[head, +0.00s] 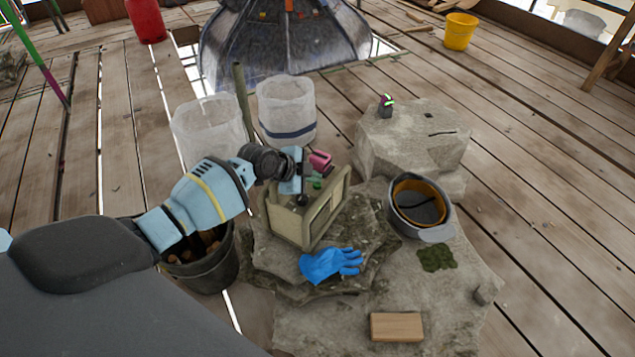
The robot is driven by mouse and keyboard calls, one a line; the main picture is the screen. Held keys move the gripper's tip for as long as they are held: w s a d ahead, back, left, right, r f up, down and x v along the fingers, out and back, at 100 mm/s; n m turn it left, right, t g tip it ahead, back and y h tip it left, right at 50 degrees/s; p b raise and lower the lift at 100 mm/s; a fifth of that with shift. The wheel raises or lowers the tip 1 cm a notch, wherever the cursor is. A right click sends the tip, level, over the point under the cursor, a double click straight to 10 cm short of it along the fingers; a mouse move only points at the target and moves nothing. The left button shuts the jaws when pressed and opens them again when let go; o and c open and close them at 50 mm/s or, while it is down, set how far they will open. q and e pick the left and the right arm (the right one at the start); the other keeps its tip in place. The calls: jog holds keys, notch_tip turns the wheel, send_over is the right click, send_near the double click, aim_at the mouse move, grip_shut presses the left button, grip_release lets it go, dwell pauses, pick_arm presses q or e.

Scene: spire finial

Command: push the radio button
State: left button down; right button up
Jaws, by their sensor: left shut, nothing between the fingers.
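The radio (288,220) is a beige, worn box standing upright on a mossy stone slab near the middle of the head view. My left arm reaches in from the left, and my left gripper (302,198) points down at the radio's top. The gripper is shut with nothing in it. Its dark tip is at or just above the top face; I cannot tell whether it touches. A small green part (316,183) and a pink part (320,160) show beside the gripper. I cannot make out clearly which part is the button. My right gripper is not in view.
A blue glove (330,264) lies in front of the radio. A dark bucket (433,232) stands to the right, a wooden block (397,327) at the front. Two whitish translucent containers (207,130) (287,105) stand behind. Another bucket (212,272) sits below my left arm.

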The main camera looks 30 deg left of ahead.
pick_arm(q)
jog(key=shift+f, duration=0.15)
dwell(0.3)
jog(key=shift+f+b, duration=0.35)
jog(key=shift+b, duration=0.1)
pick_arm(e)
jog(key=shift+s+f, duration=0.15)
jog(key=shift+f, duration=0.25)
pick_arm(q)
jog(key=shift+s, duration=0.1)
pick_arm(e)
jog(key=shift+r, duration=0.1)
